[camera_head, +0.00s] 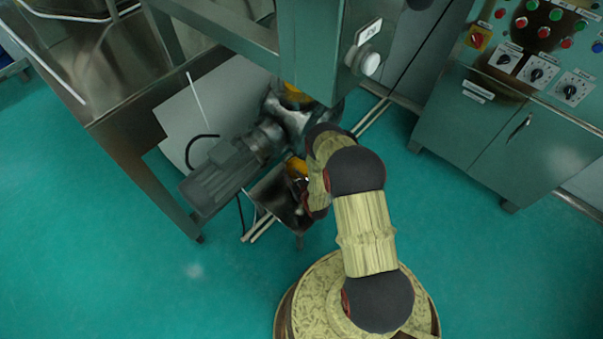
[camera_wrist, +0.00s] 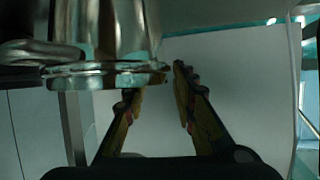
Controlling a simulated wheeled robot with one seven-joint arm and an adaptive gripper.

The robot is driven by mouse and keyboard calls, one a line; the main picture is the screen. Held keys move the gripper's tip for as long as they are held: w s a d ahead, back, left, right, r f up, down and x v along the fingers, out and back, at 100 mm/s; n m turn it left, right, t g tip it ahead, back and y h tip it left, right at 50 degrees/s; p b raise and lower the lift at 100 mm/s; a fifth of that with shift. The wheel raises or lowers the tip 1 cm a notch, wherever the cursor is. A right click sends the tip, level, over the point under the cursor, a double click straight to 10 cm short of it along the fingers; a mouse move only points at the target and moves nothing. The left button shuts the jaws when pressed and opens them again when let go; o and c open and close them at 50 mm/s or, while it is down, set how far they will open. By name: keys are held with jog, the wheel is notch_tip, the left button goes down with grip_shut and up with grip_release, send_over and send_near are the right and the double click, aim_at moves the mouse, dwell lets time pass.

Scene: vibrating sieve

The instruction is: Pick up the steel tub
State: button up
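A shiny round steel body with a flanged rim (camera_wrist: 105,80) fills the upper left of the wrist view. I cannot tell whether it is the steel tub or a machine part. My gripper (camera_wrist: 157,82) is open, with its two fingers apart and nothing visible between them. The left finger is close to the flange's right end; contact is unclear. In the head view, my arm reaches in under the machine, and my gripper cannot be made out clearly there. No steel tub can be clearly identified in that view.
A grey motor (camera_head: 225,170) and a shiny steel fitting (camera_head: 298,117) are left of my arm. A steel table (camera_head: 125,120) stands at upper left. The machine housing (camera_head: 315,50) overhangs my arm. A control cabinet (camera_head: 520,125) is at right. Green floor (camera_head: 480,270) is clear at lower right.

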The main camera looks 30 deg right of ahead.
grip_shut()
jog(key=shift+s+f, duration=0.15)
jog(key=shift+s, duration=0.05)
dwell(0.8)
